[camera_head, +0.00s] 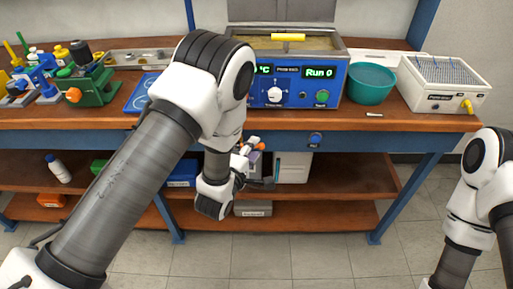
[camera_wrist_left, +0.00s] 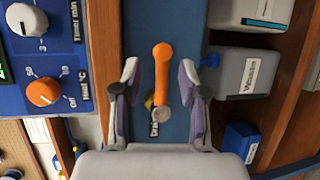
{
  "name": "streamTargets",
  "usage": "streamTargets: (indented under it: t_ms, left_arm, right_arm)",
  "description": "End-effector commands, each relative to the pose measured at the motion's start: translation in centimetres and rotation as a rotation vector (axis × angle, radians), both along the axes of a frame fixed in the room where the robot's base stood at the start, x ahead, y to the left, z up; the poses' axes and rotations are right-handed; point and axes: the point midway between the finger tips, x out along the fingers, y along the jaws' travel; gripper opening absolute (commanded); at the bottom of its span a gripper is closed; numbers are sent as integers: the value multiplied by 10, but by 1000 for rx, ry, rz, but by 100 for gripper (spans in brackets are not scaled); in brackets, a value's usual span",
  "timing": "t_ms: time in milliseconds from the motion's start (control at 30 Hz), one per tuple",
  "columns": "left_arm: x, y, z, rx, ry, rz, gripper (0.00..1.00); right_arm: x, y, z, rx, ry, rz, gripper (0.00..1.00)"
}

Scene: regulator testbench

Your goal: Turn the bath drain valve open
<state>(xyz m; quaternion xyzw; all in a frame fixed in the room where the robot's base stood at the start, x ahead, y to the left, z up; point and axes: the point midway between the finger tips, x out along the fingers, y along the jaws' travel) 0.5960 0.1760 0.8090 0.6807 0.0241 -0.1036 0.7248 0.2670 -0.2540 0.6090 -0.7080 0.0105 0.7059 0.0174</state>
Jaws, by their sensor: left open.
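The drain valve's orange lever (camera_wrist_left: 162,75) shows in the left wrist view, lying lengthwise along a blue strip, with a round grey hub (camera_wrist_left: 161,114) at its lower end. My left gripper (camera_wrist_left: 159,68) is open, with one finger on each side of the lever and a visible gap on both sides. Whether the fingers touch it cannot be told, but none appears to. In the head view my left gripper (camera_head: 246,160) is below the bench edge, and only the lever's orange end (camera_head: 260,146) shows. My right gripper is out of view.
The water bath (camera_head: 320,88) with its blue panel stands on the bench above. A teal bowl (camera_head: 371,85) and a white rack box (camera_head: 445,83) are to its right. A grey bin (camera_wrist_left: 240,82) sits on the lower shelf close to the gripper.

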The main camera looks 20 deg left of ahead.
Motion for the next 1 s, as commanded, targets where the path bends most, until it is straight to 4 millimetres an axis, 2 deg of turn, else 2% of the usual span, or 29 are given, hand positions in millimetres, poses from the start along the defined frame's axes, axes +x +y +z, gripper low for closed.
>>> streamTargets:
  t_ms: [33,167,400,433,533,833,1000]
  left_arm:
    - [9,-1,-1,-1,-2,0,42]
    - [22,-2,-5,0,1,1,42]
    - [24,-3,-6,1,2,1,42]
    - [24,-2,-6,1,2,1,35]
    - [24,-2,-5,0,2,1,0]
    - [24,-1,-6,5,4,1,0]
    - [24,6,-7,34,12,2,0]
  right_arm:
    - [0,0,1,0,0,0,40]
    - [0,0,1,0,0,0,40]
    - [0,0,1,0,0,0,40]
    - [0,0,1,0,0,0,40]
    - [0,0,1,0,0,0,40]
    - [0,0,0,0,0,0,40]
    - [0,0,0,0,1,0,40]
